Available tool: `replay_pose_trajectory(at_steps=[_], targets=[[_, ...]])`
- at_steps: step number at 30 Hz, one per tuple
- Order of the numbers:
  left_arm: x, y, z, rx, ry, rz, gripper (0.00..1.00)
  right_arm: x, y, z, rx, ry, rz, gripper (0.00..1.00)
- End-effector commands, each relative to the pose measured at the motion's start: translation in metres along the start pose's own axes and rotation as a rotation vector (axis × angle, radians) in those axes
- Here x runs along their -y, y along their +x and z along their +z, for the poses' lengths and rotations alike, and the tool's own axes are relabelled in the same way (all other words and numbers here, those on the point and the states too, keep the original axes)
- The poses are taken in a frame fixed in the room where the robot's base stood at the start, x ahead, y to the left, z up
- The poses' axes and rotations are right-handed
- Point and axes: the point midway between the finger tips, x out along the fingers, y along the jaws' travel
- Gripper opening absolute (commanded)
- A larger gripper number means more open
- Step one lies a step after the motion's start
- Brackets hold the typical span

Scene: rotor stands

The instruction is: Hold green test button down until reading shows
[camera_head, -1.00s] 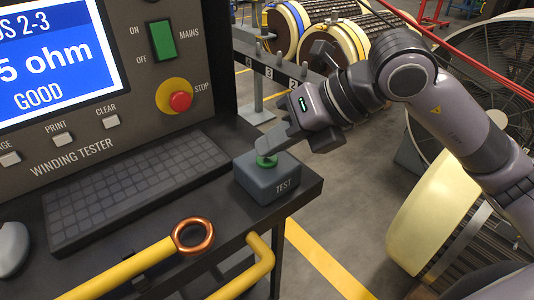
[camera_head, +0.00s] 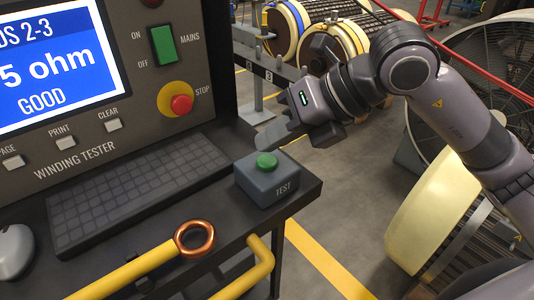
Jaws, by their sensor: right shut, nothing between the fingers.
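The green test button (camera_head: 265,160) sits on top of a dark grey box marked TEST (camera_head: 267,183) at the right end of the tester's shelf. The screen (camera_head: 50,65) of the winding tester shows a blue reading, partly cut off, with "5 ohm" and "GOOD". My left gripper is not in view.
A keyboard (camera_head: 140,190) and a mouse (camera_head: 14,250) lie on the shelf. A yellow bar with a copper ring (camera_head: 194,239) crosses the shelf's front. A red STOP button (camera_head: 181,104) and green MAINS switch (camera_head: 163,45) are on the panel. Rotors stand behind.

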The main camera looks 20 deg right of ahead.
Motion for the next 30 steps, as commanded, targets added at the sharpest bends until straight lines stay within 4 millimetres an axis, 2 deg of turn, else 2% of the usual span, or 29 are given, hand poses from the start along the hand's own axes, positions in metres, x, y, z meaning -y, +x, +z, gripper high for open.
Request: replay_pose_trajectory(at_steps=[9, 24, 30], targets=[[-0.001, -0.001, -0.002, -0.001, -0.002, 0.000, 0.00, -0.001, -0.002, 0.001, 0.001, 0.000, 0.001, 0.00], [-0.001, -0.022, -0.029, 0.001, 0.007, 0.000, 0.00, -0.025, -0.034, 0.025, 0.002, -0.001, 0.001, 0.00], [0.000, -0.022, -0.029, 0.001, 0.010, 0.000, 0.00, -0.026, -0.035, 0.025, 0.001, 0.000, 0.001, 0.00]])
